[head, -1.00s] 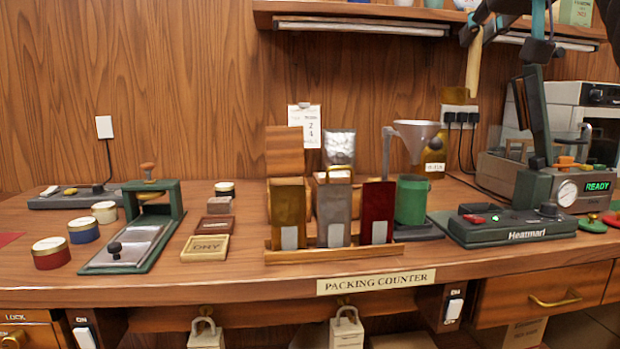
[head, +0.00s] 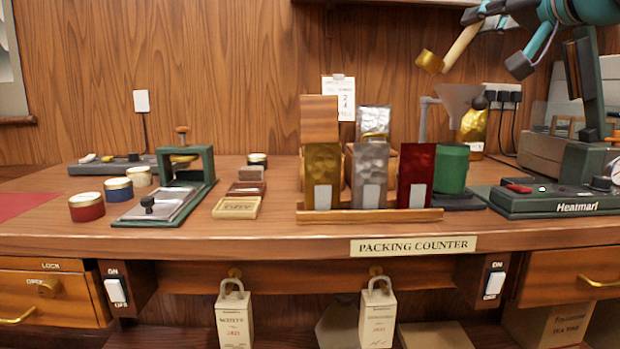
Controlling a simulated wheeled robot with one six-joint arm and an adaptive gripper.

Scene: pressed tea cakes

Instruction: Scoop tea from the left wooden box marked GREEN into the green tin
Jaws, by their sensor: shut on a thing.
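My gripper (head: 490,24) is at the top right, shut on a scoop (head: 462,47) with a pale wooden handle. The scoop's brass cup (head: 430,62) points down and left, high above the counter. I cannot see into the cup. A wooden box with a raised lid (head: 319,118) stands behind the gold and silver pouches; its front and any GREEN mark are hidden. The green tin (head: 451,170) stands upright below the grey funnel, right of the red pouch. The scoop is above and apart from both.
Gold (head: 322,172), silver (head: 370,174) and red (head: 416,175) pouches stand in a wooden rack (head: 370,215) before the boxes. A funnel (head: 458,98) is above the tin. A green Heatmarl device (head: 555,200) is at right, a green press (head: 185,160) at left.

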